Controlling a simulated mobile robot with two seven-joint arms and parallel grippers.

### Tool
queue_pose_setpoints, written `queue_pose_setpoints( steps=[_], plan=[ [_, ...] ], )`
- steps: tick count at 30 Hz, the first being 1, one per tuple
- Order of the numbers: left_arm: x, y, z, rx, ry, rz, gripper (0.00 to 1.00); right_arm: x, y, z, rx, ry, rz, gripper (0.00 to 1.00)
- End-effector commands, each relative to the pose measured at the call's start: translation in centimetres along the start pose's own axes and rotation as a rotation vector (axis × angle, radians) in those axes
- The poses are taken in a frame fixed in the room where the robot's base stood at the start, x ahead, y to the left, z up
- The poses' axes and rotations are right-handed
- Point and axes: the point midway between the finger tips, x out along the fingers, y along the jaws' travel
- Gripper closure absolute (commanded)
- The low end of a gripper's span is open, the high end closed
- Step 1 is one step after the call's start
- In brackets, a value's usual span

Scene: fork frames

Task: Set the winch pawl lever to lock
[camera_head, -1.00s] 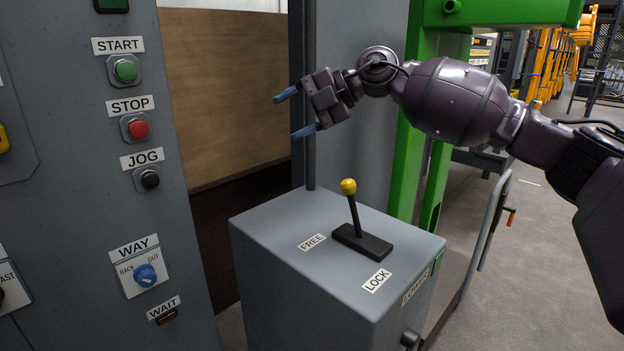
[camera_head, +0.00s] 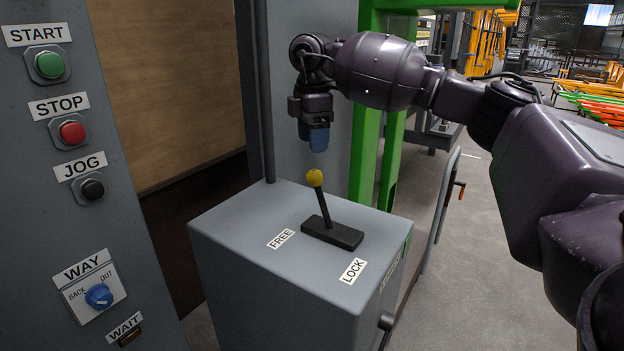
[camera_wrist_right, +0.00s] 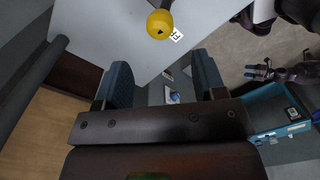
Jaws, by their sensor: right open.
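The pawl lever is a black stick with a yellow ball knob (camera_head: 315,178), rising from a black slotted base (camera_head: 333,233) on the grey box (camera_head: 235,225). It leans slightly left, towards the FREE label (camera_head: 282,239); the LOCK label (camera_head: 353,271) is at the base's other end. My right gripper (camera_head: 315,146) points down above the knob, apart from it. In the right wrist view its two blue fingers (camera_wrist_right: 162,82) are spread and empty, with the knob (camera_wrist_right: 160,24) beyond them. A small dark hand with blue fingers at the right, apparently my left gripper (camera_wrist_right: 262,71), is too small to judge.
A grey panel with START (camera_head: 49,65), STOP (camera_head: 72,132) and JOG (camera_head: 92,188) buttons and a blue WAY knob (camera_head: 98,296) stands at the left. A thin dark post (camera_head: 265,90) and a green frame (camera_head: 366,150) rise behind the box. The box top around the lever is clear.

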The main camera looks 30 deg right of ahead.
Motion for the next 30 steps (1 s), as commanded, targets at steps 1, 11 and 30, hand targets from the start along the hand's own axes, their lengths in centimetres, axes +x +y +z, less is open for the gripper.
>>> queue_pose_setpoints(
  steps=[1,11,30],
  plan=[
    [-0.1,0.0,0.2,0.000,-0.003,0.000,0.41,0.8,0.0,0.0,-0.001,-0.001,-0.002,0.36],
    [0.0,0.0,0.3,-0.001,-0.006,-0.001,0.41,6.4,0.0,0.0,-0.002,0.000,-0.003,0.36],
    [0.3,0.0,-0.2,0.001,0.005,0.001,0.41,9.9,0.0,0.0,-0.003,0.002,0.000,0.36]
  ],
)
